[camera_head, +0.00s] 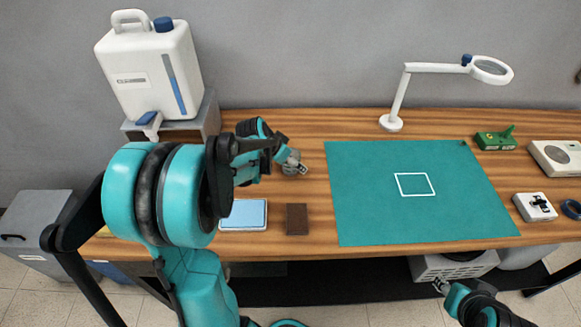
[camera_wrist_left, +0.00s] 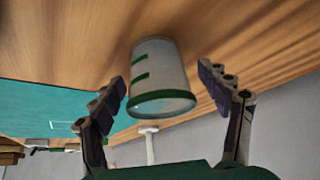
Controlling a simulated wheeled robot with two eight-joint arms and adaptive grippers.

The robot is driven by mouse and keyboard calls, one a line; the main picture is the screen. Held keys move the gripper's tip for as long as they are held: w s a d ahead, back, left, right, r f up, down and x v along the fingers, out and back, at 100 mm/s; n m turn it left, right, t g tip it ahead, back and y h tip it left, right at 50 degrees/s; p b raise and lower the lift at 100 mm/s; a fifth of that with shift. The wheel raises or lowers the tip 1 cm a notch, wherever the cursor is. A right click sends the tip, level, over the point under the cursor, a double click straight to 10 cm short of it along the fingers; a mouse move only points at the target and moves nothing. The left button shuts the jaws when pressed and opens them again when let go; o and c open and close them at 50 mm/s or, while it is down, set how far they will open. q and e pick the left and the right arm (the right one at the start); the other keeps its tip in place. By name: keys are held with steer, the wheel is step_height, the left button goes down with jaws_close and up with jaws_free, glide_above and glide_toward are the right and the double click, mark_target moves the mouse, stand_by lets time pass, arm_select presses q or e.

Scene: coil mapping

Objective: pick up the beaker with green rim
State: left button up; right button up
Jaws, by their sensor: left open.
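The beaker with the green rim (camera_wrist_left: 158,65) is a pale, translucent cup with green marks on its side. In the left wrist view it lies between the two fingers of my left gripper (camera_wrist_left: 165,88), with gaps on both sides. In the head view the beaker (camera_head: 291,168) stands on the wooden table left of the green mat, partly hidden by my left gripper (camera_head: 294,161). The left gripper is open and empty. My right gripper (camera_head: 441,286) is low at the bottom right, in front of the table; its jaws are too small to read.
A green mat (camera_head: 365,220) with a white square outline covers the table's middle. A blue-topped pad (camera_head: 244,214) and a brown block (camera_head: 297,219) lie near the front edge. A white canister (camera_head: 150,75) and a white lamp (camera_head: 397,105) stand at the back.

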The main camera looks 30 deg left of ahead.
arm_select(q)
steer(key=shift+r, duration=0.1)
steer(key=c, duration=1.1)
steer(key=shift+s, duration=0.1)
steer(key=shift+c, duration=0.2)
steer(key=shift+r, duration=0.1)
